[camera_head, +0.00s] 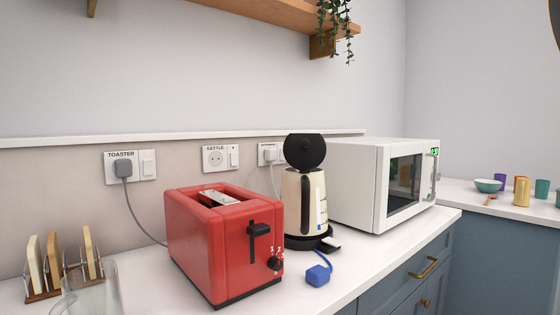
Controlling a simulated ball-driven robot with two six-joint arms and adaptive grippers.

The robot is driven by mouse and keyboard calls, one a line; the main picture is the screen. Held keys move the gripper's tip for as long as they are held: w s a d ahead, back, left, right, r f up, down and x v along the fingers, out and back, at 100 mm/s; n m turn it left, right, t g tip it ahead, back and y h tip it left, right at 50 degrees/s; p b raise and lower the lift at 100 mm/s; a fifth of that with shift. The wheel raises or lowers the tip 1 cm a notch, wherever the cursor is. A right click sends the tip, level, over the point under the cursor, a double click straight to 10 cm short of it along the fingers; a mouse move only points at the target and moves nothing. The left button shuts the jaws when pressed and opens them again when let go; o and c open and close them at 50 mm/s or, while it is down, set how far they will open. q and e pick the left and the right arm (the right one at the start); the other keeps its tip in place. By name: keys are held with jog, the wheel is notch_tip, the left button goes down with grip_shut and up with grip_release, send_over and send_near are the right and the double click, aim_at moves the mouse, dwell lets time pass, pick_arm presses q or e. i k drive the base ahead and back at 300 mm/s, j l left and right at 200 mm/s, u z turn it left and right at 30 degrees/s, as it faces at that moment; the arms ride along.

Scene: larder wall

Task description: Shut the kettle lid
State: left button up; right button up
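The kettle (292,196) stands on its dark base (310,243) on the white counter, between the red toaster and the microwave. Its body is cream with a dark handle (307,203) facing the front. The round black lid (304,152) stands up on edge above the body, so the kettle is open. The kettle's opening cannot be seen into from here. Neither of my grippers shows in the head view.
A red toaster (220,251) stands just left of the kettle, a white microwave (362,182) just right. A blue plug (318,275) lies in front of the kettle. A toast rack (45,296) and a clear glass vessel (91,292) stand at the left. A wooden shelf (262,14) hangs above.

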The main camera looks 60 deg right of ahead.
aim_at(303, 152)
jog(key=z, duration=1.85)
